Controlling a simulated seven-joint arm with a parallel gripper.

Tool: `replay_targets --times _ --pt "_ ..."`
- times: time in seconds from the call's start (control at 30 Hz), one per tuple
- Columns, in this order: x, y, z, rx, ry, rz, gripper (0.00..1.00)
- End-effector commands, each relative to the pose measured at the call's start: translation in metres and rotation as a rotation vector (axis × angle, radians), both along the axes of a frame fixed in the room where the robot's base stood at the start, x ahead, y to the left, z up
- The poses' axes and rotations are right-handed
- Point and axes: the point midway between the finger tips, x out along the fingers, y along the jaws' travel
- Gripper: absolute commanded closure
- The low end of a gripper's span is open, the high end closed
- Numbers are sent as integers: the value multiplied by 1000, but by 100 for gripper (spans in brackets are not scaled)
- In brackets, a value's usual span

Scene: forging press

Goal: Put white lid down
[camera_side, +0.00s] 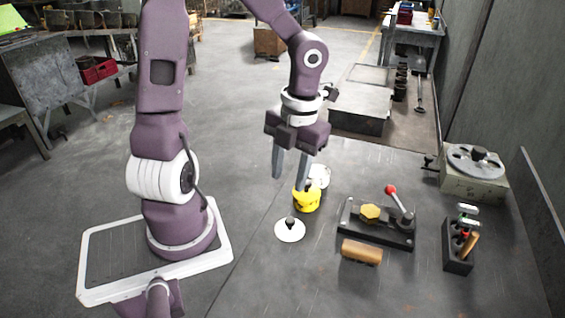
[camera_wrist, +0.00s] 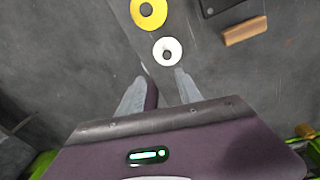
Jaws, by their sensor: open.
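The white lid (camera_side: 281,233) with a dark knob lies on the dark table; it also shows in the wrist view (camera_wrist: 158,53), just beyond my fingertips. My gripper (camera_side: 290,182) is open and empty, pointing down above the table. Its two fingers show in the wrist view (camera_wrist: 162,78), apart from the lid.
A pale round object (camera_side: 321,176) sits behind the pot. To the right are a wooden block (camera_side: 361,252), a dark fixture (camera_side: 378,231) with a red-knobbed lever, a tool holder (camera_side: 456,258) and a grey machine (camera_side: 470,190). The table front is clear.

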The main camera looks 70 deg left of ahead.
Motion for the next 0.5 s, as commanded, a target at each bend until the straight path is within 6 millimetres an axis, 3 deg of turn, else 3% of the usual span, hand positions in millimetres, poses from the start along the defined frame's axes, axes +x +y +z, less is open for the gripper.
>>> replay_targets --times 0.1,0.2,0.3,0.4,0.5 --pt "-17 -9 31 202 -145 614 58" --pt "-32 -24 63 191 -358 1217 58" --pt "-48 -42 91 -13 -489 1773 58" --pt "-63 -58 111 -270 -453 2196 58" --pt "-74 -67 122 -447 -343 2446 58"
